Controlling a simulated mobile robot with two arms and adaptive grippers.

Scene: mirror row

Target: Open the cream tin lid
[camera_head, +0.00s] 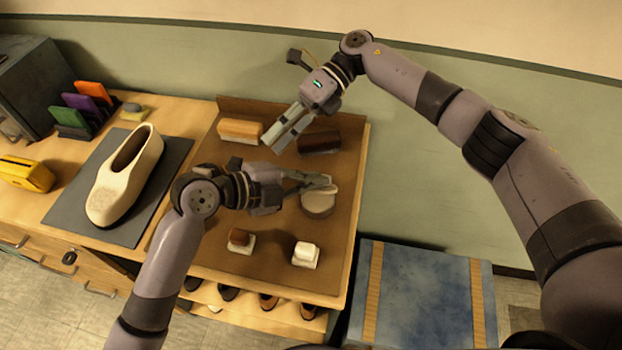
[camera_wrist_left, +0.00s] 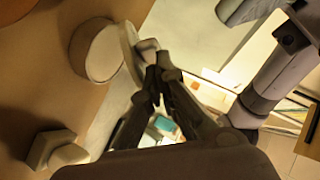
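The cream tin (camera_head: 318,206) is a pale round tin on the brown board, right of centre in the head view. In the left wrist view the tin (camera_wrist_left: 97,52) is at upper left. Its pale lid (camera_wrist_left: 131,52) is tilted up from the tin there, seen nearly edge-on. My left gripper (camera_head: 318,183) is at the lid, with its fingers (camera_wrist_left: 158,70) close together on the small knob of the lid. My right gripper (camera_head: 284,136) hangs above the back of the board, apart from the tin; its finger gap is unclear.
On the board are a tan brush (camera_head: 240,130), a dark brush (camera_head: 320,142) and two small blocks, one brown-topped (camera_head: 240,240) and one white (camera_head: 305,254). A cream shoe (camera_head: 125,177) stands on a grey mat (camera_head: 66,208) at left. A blue-topped bench (camera_head: 425,300) is at right.

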